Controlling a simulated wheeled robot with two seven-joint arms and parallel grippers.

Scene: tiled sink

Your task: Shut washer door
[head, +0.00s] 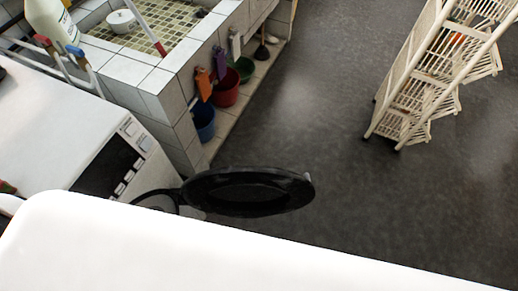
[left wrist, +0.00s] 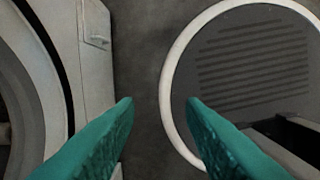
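The white washer (head: 60,120) stands at the left in the head view, its dark control panel (head: 108,165) facing right. Its round black door (head: 248,190) stands open, swung out from the front over the floor. The door's hinge side is partly hidden by a white surface in the foreground. In the left wrist view, my left gripper (left wrist: 158,100) is open, its two teal fingers apart with nothing between them. A pale appliance front (left wrist: 95,75) with a curved dark gap is to the left of the fingers, apart from them. My right gripper is in neither view.
A tiled sink (head: 165,85) stands behind the washer, with a blue bucket (head: 203,121) and a red bucket (head: 226,88) beside it. A white slatted rack (head: 425,80) stands at the upper right. The dark floor (head: 330,120) between is clear.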

